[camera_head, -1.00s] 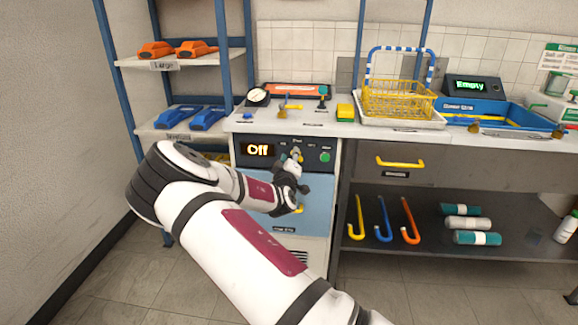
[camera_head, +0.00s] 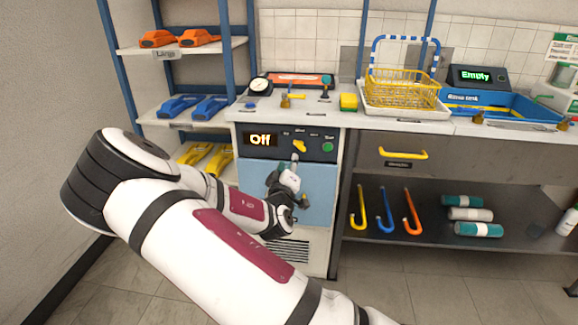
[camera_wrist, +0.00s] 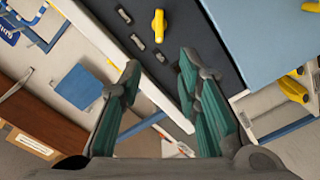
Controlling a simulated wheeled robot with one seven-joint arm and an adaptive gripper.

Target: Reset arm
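My gripper (camera_head: 284,178) is in front of the test bench's blue front panel (camera_head: 318,182), just below the control panel. In the wrist view my gripper (camera_wrist: 160,63) has its two teal-padded fingers spread apart with nothing held between them. The yellow knob (camera_head: 299,146) on the dark control panel stands clear above the fingertips. It also shows in the wrist view, beyond the fingers (camera_wrist: 158,25). The display (camera_head: 260,139) reads "Off". A green button (camera_head: 327,147) is right of the knob. My arm comes in from the lower right, with its elbow bent out to the left.
A shelf rack (camera_head: 190,122) with orange, blue and yellow parts stands close to my elbow on the left. A workbench (camera_head: 450,128) holds a yellow basket (camera_head: 400,90) and a blue tray (camera_head: 515,108). The floor in front is open.

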